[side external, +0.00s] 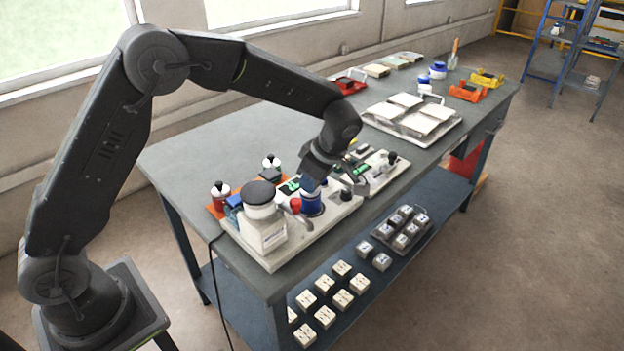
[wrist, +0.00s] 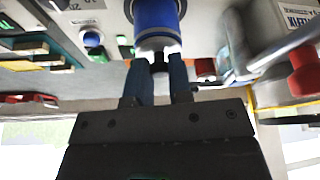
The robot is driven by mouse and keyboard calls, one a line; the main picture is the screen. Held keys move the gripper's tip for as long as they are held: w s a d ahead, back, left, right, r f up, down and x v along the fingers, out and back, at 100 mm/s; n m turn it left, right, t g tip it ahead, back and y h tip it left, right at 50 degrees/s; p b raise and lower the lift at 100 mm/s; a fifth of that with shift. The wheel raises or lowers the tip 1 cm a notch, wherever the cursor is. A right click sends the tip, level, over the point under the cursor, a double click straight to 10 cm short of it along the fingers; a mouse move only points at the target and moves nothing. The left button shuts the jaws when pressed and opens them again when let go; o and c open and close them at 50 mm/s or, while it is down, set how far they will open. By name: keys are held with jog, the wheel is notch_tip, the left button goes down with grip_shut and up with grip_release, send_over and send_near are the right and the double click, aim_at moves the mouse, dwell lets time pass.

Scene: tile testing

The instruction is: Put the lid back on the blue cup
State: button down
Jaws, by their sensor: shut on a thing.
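The blue cup (side external: 312,204) stands on the pale testing machine, directly under my gripper (side external: 316,182). In the wrist view the blue cup (wrist: 155,14) is at the top centre, just beyond the fingertips. My gripper (wrist: 159,68) is shut on the small dark knob of the lid (wrist: 158,45). The lid shows a pale, shiny edge and lines up with the end of the cup. I cannot tell whether it is seated or slightly apart.
A white container with a black top (side external: 260,198) and a red knob (side external: 295,204) stand close left of the cup. A second pale device (side external: 375,172) is close right. A tray of tiles (side external: 388,128) lies farther back. Bare tabletop (side external: 215,150) lies behind the machine.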

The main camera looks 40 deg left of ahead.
jog(key=shift+c, duration=2.4)
grip_release()
jog(key=shift+r, duration=3.55)
jog(key=shift+c, duration=0.2)
grip_shut()
